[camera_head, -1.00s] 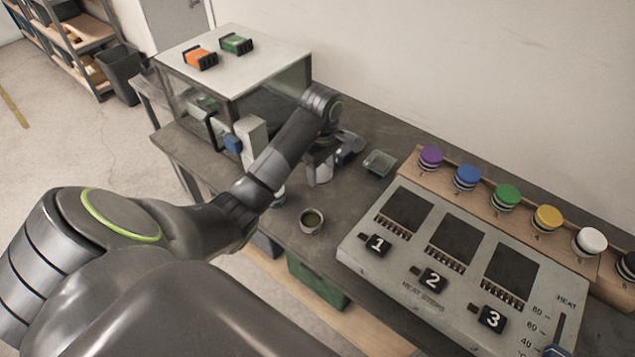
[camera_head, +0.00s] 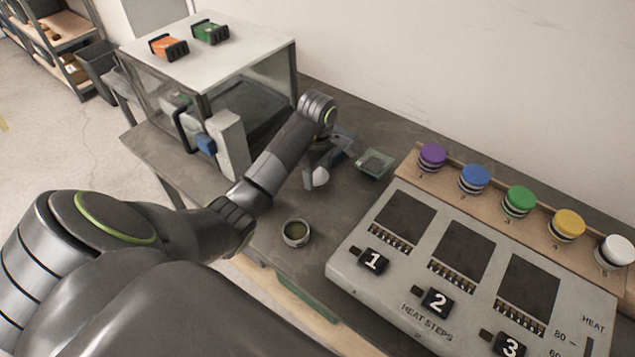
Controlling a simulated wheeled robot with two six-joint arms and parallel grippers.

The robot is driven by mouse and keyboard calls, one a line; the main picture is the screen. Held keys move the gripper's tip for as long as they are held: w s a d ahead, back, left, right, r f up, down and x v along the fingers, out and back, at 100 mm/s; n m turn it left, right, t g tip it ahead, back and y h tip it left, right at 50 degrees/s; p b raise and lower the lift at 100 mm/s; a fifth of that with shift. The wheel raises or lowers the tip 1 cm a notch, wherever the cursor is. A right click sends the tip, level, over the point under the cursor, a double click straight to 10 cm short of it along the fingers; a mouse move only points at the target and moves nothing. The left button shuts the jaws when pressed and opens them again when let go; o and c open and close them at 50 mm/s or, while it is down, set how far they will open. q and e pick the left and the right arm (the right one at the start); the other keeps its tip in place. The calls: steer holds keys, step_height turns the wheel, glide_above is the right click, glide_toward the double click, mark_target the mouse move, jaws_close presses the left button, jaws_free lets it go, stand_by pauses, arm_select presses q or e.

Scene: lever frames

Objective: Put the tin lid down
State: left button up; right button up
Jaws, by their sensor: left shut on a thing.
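A small open tin (camera_head: 296,233) with dark greenish contents stands upright on the bench, nearer to me and apart from the gripper. My right gripper is out of view.
The cabinet (camera_head: 205,70) stands at left. Bare bench (camera_head: 345,205) lies between tin and dish.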

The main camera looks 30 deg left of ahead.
mark_target(317, 176)
arm_select(q)
steer(key=shift+s+f+p, duration=0.1)
steer(key=shift+f+p, duration=0.25)
steer(key=shift+f, duration=1.15)
steer(key=o, duration=0.6)
steer(key=shift+r, duration=0.1)
steer(key=o, duration=0.4)
steer(key=shift+c, duration=0.2)
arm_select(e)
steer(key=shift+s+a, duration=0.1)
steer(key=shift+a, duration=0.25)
